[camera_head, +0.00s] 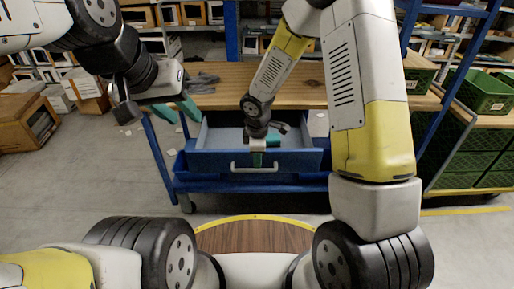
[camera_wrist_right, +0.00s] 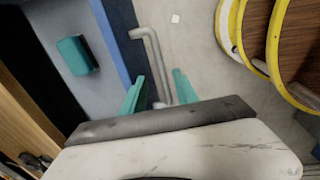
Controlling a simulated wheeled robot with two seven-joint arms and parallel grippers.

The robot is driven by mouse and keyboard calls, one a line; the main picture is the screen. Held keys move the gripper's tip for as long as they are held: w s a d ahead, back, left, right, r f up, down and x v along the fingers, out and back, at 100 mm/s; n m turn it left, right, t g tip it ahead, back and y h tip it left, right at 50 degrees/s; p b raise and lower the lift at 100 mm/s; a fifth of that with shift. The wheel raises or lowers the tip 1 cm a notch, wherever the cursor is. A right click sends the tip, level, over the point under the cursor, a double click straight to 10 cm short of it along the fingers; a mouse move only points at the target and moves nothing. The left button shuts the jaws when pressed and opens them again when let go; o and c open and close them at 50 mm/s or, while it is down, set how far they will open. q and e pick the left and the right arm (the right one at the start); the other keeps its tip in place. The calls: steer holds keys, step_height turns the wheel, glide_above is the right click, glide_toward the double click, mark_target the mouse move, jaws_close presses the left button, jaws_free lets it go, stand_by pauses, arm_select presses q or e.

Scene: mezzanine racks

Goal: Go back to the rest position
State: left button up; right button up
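My right gripper (camera_head: 257,160) is low at the front of the open blue drawer (camera_head: 205,160), close to its grey handle (camera_head: 240,169). In the right wrist view its teal fingers (camera_wrist_right: 159,92) are spread apart, with the handle (camera_wrist_right: 150,50) running between or just beyond them; contact cannot be told. A teal block (camera_wrist_right: 76,55) lies inside the drawer. My left gripper (camera_head: 178,109) is at the left front of the workbench, its teal fingers apart and nothing seen between them.
The wooden-topped workbench (camera_head: 220,97) carries grey gloves (camera_head: 203,79) at its left. Green crates (camera_head: 486,92) fill a rack at right. Cardboard boxes (camera_head: 25,122) stand on the floor at left. The floor between the boxes and bench is mostly clear.

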steer(key=shift+s+r, duration=0.2)
steer(key=shift+r, duration=0.85)
steer(key=shift+r, duration=0.1)
steer(key=s+d+r+m+t, duration=0.1)
steer(key=s+d+r+m, duration=0.1)
steer(key=d+r+m, duration=0.45)
steer(key=s+d+r+m+t, duration=0.1)
steer(key=s+d+r, duration=0.2)
steer(key=r, duration=0.7)
steer(key=s+d+r+m+t+y, duration=0.2)
steer(key=s+d+r+m, duration=0.2)
steer(key=s+r+m, duration=0.5)
steer(key=s+r, duration=0.2)
steer(key=s, duration=0.4)
steer(key=shift+r+m, duration=0.15)
steer(key=shift+m, duration=0.2)
